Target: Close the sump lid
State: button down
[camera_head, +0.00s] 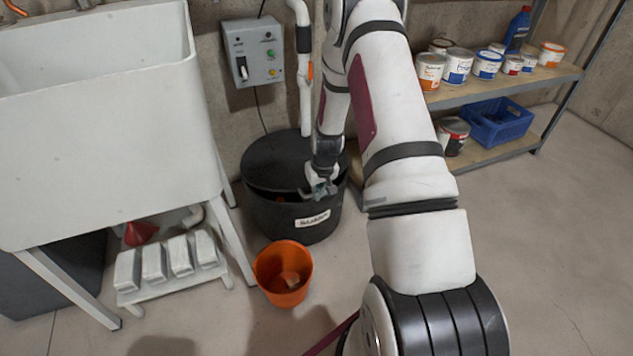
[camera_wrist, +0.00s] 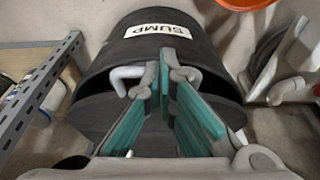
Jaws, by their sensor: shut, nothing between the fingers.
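The sump is a black round tub (camera_head: 290,222) with a white label, standing on the floor against the wall. Its dark round lid (camera_head: 275,155) lies over the top; a dark gap shows under its front edge, so it looks slightly raised. My gripper (camera_head: 320,190) is at the tub's front right rim, close to the lid's edge, and hides part of it. In the wrist view the teal fingers (camera_wrist: 162,80) meet at their tips, shut and empty, in front of the tub (camera_wrist: 125,60). The lid (camera_wrist: 95,115) is partly behind them. Whether they touch it I cannot tell.
An orange bucket (camera_head: 284,274) stands in front of the tub. A white sink (camera_head: 100,130) and a low stand (camera_head: 175,270) are at the left. A control box (camera_head: 254,52) and a pipe (camera_head: 304,90) are behind. A shelf (camera_head: 500,85) with cans stands right. The right floor is clear.

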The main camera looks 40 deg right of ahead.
notch_tip(320, 180, down, 7)
jog(key=s+t+b, duration=0.1)
jog(key=t+b, duration=0.1)
jog(key=b, duration=0.1)
jog(key=shift+s+a+t+h+b, duration=0.2)
jog(key=shift+s+t+h+b, duration=0.1)
jog(key=shift+t+h, duration=0.1)
jog(key=shift+r, duration=0.1)
